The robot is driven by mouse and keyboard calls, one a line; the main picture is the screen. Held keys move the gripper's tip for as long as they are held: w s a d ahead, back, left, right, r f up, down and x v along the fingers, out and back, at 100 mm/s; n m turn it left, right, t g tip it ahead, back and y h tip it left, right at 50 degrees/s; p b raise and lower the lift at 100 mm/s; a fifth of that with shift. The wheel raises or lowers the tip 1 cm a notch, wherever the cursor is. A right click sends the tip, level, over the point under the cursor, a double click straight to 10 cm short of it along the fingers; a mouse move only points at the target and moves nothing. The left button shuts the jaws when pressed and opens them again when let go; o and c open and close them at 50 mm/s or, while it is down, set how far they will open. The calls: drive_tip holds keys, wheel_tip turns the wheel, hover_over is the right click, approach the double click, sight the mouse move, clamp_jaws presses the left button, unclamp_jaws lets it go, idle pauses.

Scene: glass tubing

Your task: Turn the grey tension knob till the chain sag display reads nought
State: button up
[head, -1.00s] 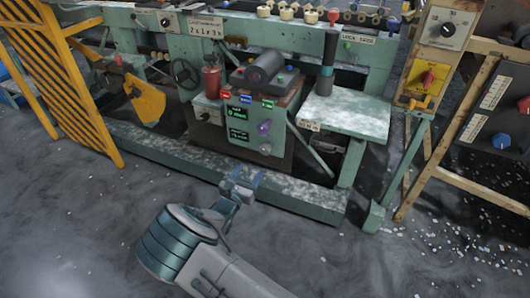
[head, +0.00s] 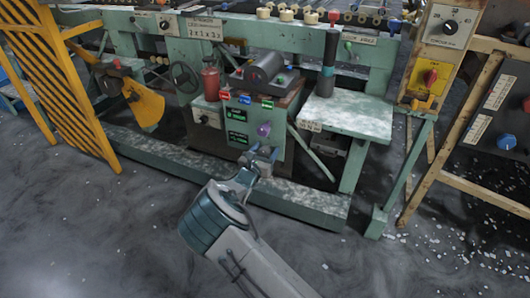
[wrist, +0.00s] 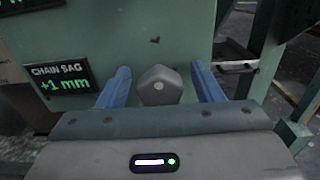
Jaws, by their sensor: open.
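The grey tension knob (wrist: 159,86) is a faceted knob on the front of the green machine box. In the wrist view it sits between the two blue fingers of my gripper (wrist: 160,88), with a gap on each side. My gripper (head: 262,152) is open and hides the knob in the head view. The chain sag display (wrist: 60,80) reads +1 mm in green in the wrist view. It is the lower of two dark displays in the head view (head: 238,138).
A purple knob (head: 264,130) sits just above my gripper. Red, blue and green labelled buttons are on the box's top edge. A green bench (head: 350,115) stands to the right, and a green floor beam (head: 300,200) runs below.

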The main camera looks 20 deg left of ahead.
drive_tip(key=c, duration=0.9)
drive_tip(key=shift+c, duration=0.2)
drive_tip(key=shift+m, duration=0.3)
drive_tip(key=m, duration=0.3)
drive_tip(key=shift+m, duration=0.3)
drive_tip(key=m+b, duration=0.1)
drive_tip(key=m, duration=0.2)
drive_tip(key=shift+d+f+m+b, duration=0.2)
drive_tip(key=shift+m+b, duration=0.1)
drive_tip(key=shift+b, duration=0.1)
drive_tip(key=m+b, duration=0.3)
drive_tip(key=m, duration=0.1)
drive_tip(key=shift+f+m, duration=0.15)
drive_tip(key=shift+m, duration=0.15)
drive_tip(key=shift+s+m+b, duration=0.1)
drive_tip(key=shift+m+b, duration=1.6)
drive_tip(key=shift+b, duration=0.05)
